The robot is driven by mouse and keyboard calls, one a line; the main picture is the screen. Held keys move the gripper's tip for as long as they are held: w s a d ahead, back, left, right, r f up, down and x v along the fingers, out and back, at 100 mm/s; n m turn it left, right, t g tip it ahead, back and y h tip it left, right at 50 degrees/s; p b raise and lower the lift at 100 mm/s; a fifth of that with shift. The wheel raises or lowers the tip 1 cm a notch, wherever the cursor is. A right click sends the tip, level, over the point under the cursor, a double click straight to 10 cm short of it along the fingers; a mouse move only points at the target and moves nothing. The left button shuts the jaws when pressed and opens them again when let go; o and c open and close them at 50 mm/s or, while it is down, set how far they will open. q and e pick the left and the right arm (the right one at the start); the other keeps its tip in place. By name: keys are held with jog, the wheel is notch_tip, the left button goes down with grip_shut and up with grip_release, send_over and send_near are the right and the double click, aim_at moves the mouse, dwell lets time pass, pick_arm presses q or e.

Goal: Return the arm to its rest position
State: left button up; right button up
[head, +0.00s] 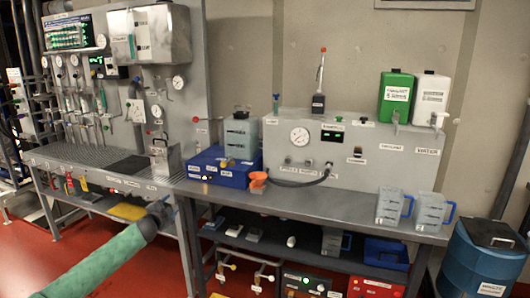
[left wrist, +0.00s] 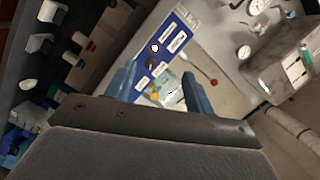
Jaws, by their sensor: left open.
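My left arm comes in from the lower left of the head view in a green sleeve. My left gripper (head: 160,208) is in front of the bench's front edge, seen small and partly foreshortened. In the left wrist view its two blue-grey fingers (left wrist: 160,88) are spread apart, and nothing is held between them. Beyond the fingers show a blue box (left wrist: 165,48) with labels and a clear container. My right gripper is in neither view.
The blue box (head: 222,168) with a clear container (head: 238,135) on it stands on the grey bench (head: 335,203). A metal container (head: 165,158) stands near the gripper. Two clear jugs (head: 394,206) stand at the bench's right. The red floor (head: 60,262) in front looks open.

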pick_arm(q)
jog(key=s+d+r+n+g+y, duration=0.2)
jog(key=s+d+r+n+y, duration=0.35)
jog(key=r, duration=0.45)
jog(key=s+d+f+n+g, duration=0.1)
jog(key=s+d+f+g, duration=0.1)
jog(key=s+d, duration=0.45)
jog(key=s+d+f+n+g, duration=0.15)
jog(key=s+d, duration=0.25)
jog(key=s, duration=0.5)
jog(key=s+d+f+n+g+h, duration=0.1)
jog(key=s+d+f+g, duration=0.1)
jog(key=s+f, duration=0.7)
jog(key=s+d+f+n+g+h, duration=0.1)
jog(key=s+f, duration=0.9)
jog(key=s, duration=1.6)
jog(key=s+d+f+n+g+h, duration=0.1)
jog(key=s+d+f+g, duration=0.4)
jog(key=s+f, duration=0.5)
jog(key=s+g+h, duration=0.1)
jog(key=s, duration=0.7)
jog(key=shift+n+h, duration=0.35)
jog(key=shift+n, duration=0.05)
jog(key=shift+d+g, duration=0.15)
jog(key=shift+g, duration=0.1)
